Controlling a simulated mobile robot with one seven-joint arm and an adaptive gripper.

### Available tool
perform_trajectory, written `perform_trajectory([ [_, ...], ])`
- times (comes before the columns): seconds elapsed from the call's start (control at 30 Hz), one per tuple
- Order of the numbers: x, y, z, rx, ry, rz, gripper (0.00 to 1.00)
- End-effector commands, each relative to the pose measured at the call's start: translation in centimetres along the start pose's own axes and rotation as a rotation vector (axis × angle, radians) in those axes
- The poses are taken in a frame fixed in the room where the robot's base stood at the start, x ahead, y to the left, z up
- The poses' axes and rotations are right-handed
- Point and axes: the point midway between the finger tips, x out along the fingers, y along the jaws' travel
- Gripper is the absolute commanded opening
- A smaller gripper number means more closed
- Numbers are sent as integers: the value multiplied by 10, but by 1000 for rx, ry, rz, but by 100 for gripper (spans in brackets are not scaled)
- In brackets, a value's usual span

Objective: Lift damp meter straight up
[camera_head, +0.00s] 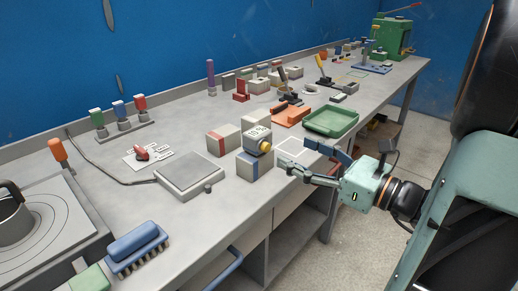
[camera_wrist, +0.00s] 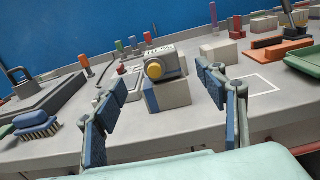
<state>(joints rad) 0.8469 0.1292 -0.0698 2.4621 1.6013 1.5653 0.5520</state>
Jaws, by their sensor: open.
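The damp meter (camera_head: 257,136) looks to be the small pale device with a display on top and a yellow round end. It rests on a pale block with a blue stripe (camera_head: 254,166) near the bench's front edge. In the wrist view the meter (camera_wrist: 164,62) and the striped block (camera_wrist: 169,95) appear between my fingers, farther out. My gripper (camera_head: 298,154) is open and empty, to the right of the meter in the head view and apart from it. Its blue-padded fingers (camera_wrist: 158,92) show on both sides in the wrist view.
A pale block with a red stripe (camera_head: 223,139) stands close behind the meter's block. A flat grey plate (camera_head: 189,175) lies to the left. A white outlined square (camera_head: 291,148) on the bench is bare. A green tray (camera_head: 331,121) and orange parts (camera_head: 290,114) lie farther right.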

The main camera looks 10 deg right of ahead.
Motion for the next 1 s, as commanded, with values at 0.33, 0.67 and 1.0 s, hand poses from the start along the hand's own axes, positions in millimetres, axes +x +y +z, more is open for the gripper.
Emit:
perform_trajectory([
  [0.33,48,1,0,-1,1,5,65],
  [0.67,88,0,0,-3,2,6,65],
  [1.0,103,-1,2,-1,2,2,65],
])
